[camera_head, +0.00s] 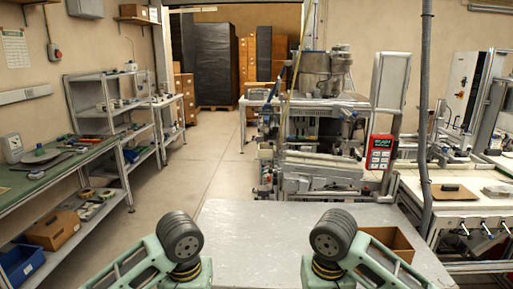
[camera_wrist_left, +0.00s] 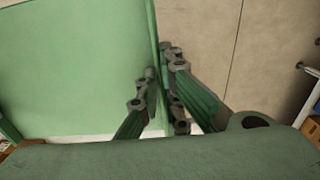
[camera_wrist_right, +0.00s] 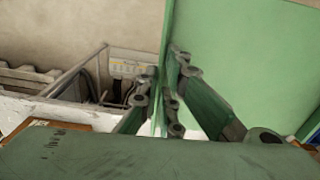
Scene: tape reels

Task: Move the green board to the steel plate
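The green board fills much of the left wrist view (camera_wrist_left: 75,70) and the right wrist view (camera_wrist_right: 245,60). My right gripper (camera_wrist_right: 164,76) is shut on another edge in the same way. Both grippers are below the head view. I cannot identify the steel plate for certain; a worn pale grey flat top (camera_head: 250,225) lies in front of me.
A cardboard box (camera_head: 390,238) stands at the right of the grey top, partly behind my arm. A machine (camera_head: 320,130) stands beyond it. A green-topped bench (camera_head: 40,175) and shelves (camera_head: 110,110) line the left. The floor aisle (camera_head: 195,170) is clear.

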